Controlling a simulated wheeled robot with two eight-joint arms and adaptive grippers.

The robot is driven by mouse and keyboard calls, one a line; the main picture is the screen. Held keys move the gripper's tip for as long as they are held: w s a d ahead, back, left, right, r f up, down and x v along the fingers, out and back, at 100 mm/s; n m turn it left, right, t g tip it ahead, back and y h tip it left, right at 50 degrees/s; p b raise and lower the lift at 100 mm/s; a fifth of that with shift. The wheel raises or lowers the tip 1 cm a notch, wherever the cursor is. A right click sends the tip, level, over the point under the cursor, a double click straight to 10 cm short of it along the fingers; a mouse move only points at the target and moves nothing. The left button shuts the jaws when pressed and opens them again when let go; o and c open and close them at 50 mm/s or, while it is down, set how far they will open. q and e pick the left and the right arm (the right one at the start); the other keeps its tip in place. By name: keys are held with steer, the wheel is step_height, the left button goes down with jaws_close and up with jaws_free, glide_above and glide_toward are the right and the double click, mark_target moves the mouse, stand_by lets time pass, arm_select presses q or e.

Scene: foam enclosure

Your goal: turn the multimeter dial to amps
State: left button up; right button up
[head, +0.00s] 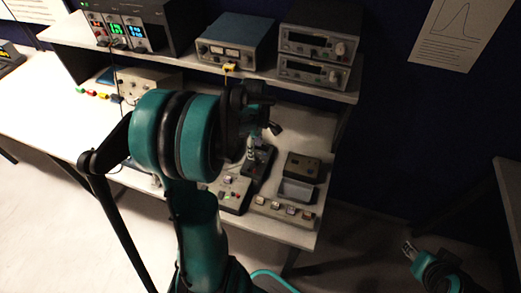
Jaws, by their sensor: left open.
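My left gripper (273,128) is dark and open, over the bench beyond my large teal arm joint. Its fingers are small and partly lost against dark things behind. I cannot single out a multimeter or its dial for certain. A blue instrument (236,35) with a pale front panel, meter windows and knobs stands on the upper shelf, above and left of the gripper. A small panel (232,196) with coloured buttons lies on the bench below the gripper, partly behind my arm.
Two stacked instruments (317,45) and a power supply (129,28) with lit displays share the shelf (190,63). A dark-topped box (301,176) and a row of small switches (285,208) sit at the bench's right end. Open floor lies beyond that end.

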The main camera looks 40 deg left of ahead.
mark_target(255, 161)
arm_select(q)
step_height(255, 161, down, 6)
steer(key=shift+r+b, duration=0.1)
steer(key=shift+b, duration=0.6)
steer(key=shift+s, duration=0.1)
jaws_close()
